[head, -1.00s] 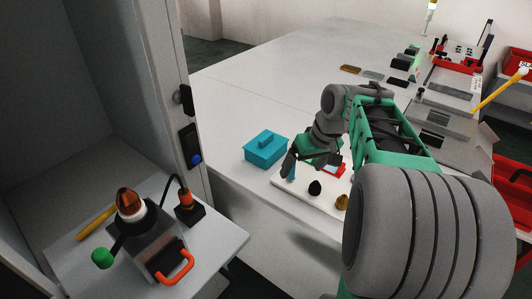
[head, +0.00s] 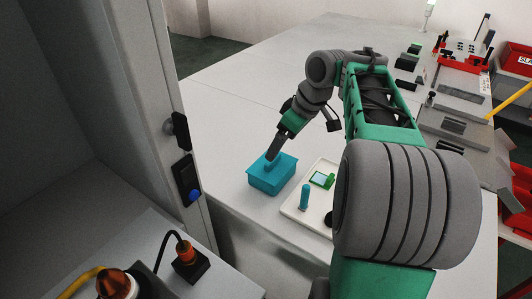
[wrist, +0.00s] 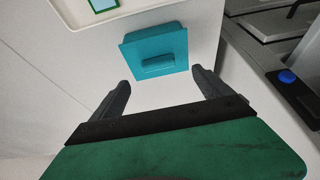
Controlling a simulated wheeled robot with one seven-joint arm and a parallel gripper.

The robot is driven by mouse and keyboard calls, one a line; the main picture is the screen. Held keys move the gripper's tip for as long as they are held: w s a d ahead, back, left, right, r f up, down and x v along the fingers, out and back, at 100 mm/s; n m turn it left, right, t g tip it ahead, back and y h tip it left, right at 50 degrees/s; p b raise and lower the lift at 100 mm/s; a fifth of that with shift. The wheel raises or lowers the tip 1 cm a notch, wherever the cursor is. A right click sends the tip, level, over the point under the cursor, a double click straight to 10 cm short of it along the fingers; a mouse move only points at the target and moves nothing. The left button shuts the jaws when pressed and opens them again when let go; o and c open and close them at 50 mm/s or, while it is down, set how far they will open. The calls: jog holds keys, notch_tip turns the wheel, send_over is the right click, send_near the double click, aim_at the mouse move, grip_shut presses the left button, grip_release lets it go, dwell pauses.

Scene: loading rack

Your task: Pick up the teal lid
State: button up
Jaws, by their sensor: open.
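The teal lid (head: 284,162) sits on top of a teal box (head: 271,183) on the white table, with a raised bar handle on its top. In the wrist view the lid (wrist: 134,48) and its handle (wrist: 158,64) lie ahead of my fingers, near the middle. My gripper (head: 273,155) is over the lid in the head view, and its fingers hide part of the handle. In the wrist view my gripper (wrist: 160,80) is open, with its two fingers apart and nothing between them.
A white tray (head: 294,213) with a teal peg (head: 304,196) and a green-framed piece (head: 322,180) stands right of the box. A cabinet with a blue button (head: 195,196) stands at the left. Clear tabletop (head: 240,115) lies behind the box.

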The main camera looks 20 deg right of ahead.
aim_at(273, 163)
jog(key=x, duration=0.7)
jog(key=shift+w+f+b, duration=0.25)
jog(key=shift+f+b, duration=0.05)
jog(key=shift+f, duration=0.05)
jog(key=shift+c, duration=0.6)
jog(key=c, duration=1.4)
